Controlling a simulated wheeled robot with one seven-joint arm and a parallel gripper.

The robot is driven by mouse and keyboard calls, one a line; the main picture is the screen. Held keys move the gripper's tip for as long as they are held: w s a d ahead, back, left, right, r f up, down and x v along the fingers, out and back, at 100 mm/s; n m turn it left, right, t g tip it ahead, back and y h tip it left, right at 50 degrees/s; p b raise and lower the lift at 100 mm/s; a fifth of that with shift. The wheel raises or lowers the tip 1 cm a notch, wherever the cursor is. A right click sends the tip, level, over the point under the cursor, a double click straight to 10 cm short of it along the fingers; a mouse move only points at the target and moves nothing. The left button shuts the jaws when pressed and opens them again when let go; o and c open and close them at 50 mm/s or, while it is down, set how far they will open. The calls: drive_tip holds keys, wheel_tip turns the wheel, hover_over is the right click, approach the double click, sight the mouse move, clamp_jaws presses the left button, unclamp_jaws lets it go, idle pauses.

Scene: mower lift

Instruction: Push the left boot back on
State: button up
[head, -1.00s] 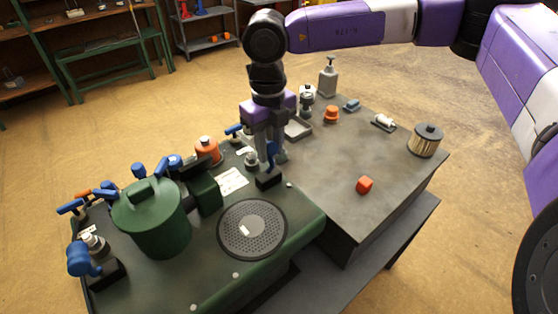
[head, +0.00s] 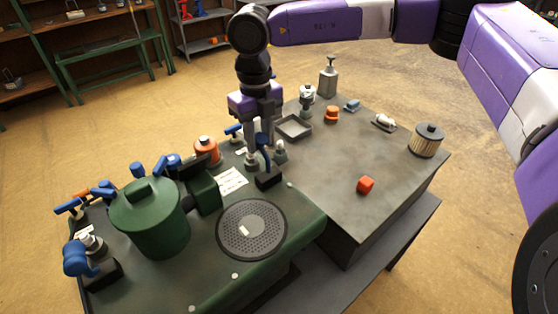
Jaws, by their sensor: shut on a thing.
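My gripper (head: 258,146) points straight down over the far right part of the green mower deck (head: 300,222). Its two grey fingers are shut on a small, partly hidden thing; a pale patch shows between them. I cannot make out clearly whether it is the left boot. A short grey fitting (head: 252,161) stands right below the left finger; whether they touch is unclear. A second grey fitting (head: 281,152) stands just to the right, clear of the fingers. A blue upright handle (head: 263,148) on a black block (head: 268,179) stands in front and hides part of the fingertips.
An orange-capped part (head: 205,149), a green block (head: 204,194) and a large green canister (head: 150,220) stand left. A round dark grille (head: 252,229) lies in front.

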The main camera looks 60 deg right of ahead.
drive_tip(key=shift+w+d+f, duration=0.2)
drive_tip(key=shift+w+f, duration=0.05)
drive_tip(key=shift+w, duration=0.5)
drive_tip(key=shift+f, duration=0.1)
drive_tip(key=shift+w+d+f+b, duration=0.15)
drive_tip(key=shift+w+f+b, duration=0.25)
drive_tip(key=shift+w, duration=0.15)
drive_tip(key=shift+w+d+f+b, duration=0.15)
drive_tip(key=shift+w+f+b, duration=0.15)
drive_tip(key=shift+w+b, duration=0.15)
drive_tip(key=shift+w+d+f+b, duration=0.25)
drive_tip(key=shift+w+f+b, duration=0.35)
drive_tip(key=shift+w+f, duration=0.3)
drive_tip(key=shift+s+f, duration=0.1)
drive_tip(key=o, duration=0.8)
drive_tip(key=shift+o, duration=0.2)
